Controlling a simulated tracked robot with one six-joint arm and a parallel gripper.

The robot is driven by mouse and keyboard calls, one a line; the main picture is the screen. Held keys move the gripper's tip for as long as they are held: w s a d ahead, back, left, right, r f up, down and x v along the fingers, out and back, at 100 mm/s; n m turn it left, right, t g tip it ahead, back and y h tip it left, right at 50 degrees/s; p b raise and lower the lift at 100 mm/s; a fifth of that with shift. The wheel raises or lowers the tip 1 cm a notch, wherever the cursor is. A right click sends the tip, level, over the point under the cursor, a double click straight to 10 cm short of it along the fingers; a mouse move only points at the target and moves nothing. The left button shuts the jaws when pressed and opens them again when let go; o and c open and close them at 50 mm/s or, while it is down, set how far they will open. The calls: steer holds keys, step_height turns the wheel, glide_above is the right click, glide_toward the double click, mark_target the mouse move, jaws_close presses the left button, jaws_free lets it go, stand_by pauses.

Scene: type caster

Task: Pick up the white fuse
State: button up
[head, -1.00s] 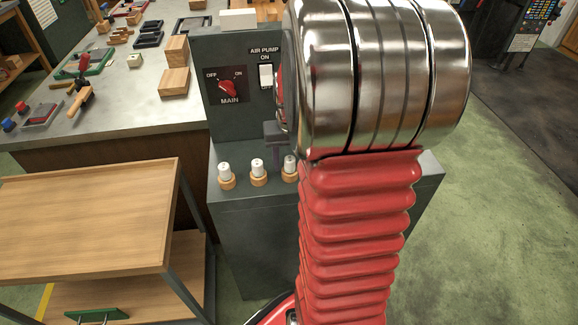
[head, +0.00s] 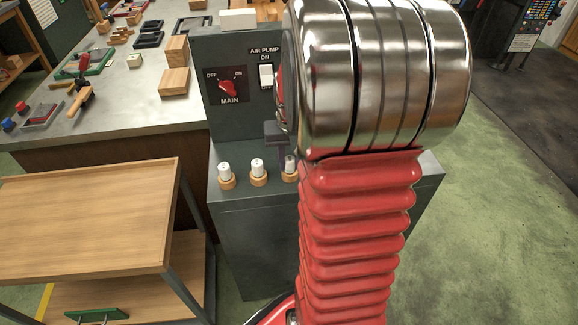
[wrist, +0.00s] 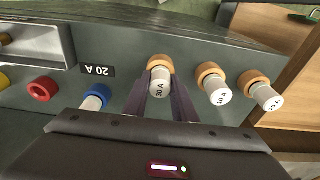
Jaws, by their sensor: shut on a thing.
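The white fuse (wrist: 160,80) is between the two dark fingers of my gripper (wrist: 163,108) in the wrist view. My gripper is shut on it. Its end lettering is small and turned sideways. The fuse still stands in its tan ring holder (wrist: 160,62). In the head view this fuse (head: 290,164) is the rightmost of the row, partly hidden by my gripper (head: 283,153) and arm. Two more white fuses stand in tan rings: the middle one (head: 257,166), also in the wrist view (wrist: 220,95), and the left one (head: 224,170).
The grey cabinet (head: 240,215) has a red MAIN switch (head: 228,88) and a white AIR PUMP switch (head: 265,77) on its upright panel. In the wrist view, a blue socket (wrist: 97,97) and a red socket (wrist: 43,89) lie left of the gripper. A wooden cart (head: 85,215) stands at left.

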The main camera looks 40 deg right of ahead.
steer(key=shift+c, duration=0.7)
step_height(320, 180, up, 10)
steer(key=shift+r, duration=0.1)
stand_by(0.6)
